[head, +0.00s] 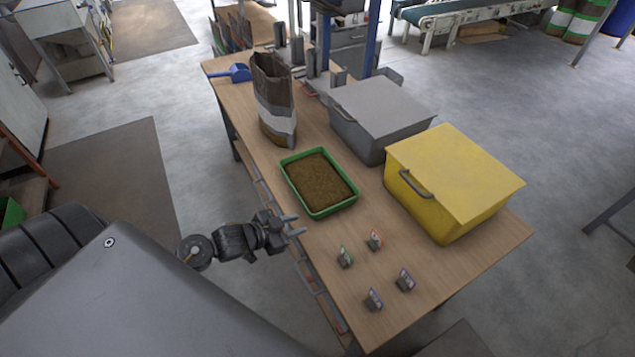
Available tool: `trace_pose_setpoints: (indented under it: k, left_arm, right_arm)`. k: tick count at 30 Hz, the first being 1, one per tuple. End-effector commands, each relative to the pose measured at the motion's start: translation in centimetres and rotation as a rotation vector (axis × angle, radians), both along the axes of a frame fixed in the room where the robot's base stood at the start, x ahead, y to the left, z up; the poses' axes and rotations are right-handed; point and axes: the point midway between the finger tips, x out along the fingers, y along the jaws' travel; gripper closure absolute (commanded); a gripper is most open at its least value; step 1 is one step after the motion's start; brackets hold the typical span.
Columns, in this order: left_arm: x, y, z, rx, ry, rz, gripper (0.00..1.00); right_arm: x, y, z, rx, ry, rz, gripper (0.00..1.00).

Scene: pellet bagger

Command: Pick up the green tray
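The green tray (333,211) sits flat on the wooden table, filled with brown pellets (319,181). My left gripper (296,225) is over the table's left edge, just to the lower left of the tray and apart from it. Its two fingers are spread with a gap between them and nothing in it. I cannot tell its exact height above the table. My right gripper is not in the head view.
On the table (345,290) stand a brown and white bag (275,105), a grey lidded box (375,115) and a yellow lidded box (450,180), both right of the tray. A blue scoop (238,73) lies at the far left corner. Several small clips (374,240) stand in front.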

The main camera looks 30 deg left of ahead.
Motion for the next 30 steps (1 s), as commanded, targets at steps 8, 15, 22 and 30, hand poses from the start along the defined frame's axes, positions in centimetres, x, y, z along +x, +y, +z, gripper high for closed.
trace_pose_setpoints:
  k: [8, 15, 22, 30]
  left_arm:
    - [0.9, 0.5, 1.7, -0.048, -0.064, -0.069, 0.70]
    - [3.0, -0.6, 1.0, -0.050, -0.065, -0.067, 0.70]
    - [5.1, -1.8, -0.2, -0.047, -0.063, -0.067, 0.70]
    - [6.1, -2.2, -0.6, -0.047, -0.063, -0.066, 0.70]
  right_arm:
    - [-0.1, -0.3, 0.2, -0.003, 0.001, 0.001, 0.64]
    - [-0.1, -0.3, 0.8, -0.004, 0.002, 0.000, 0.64]
    - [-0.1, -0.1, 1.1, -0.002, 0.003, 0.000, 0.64]
    - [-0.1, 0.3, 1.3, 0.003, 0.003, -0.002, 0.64]
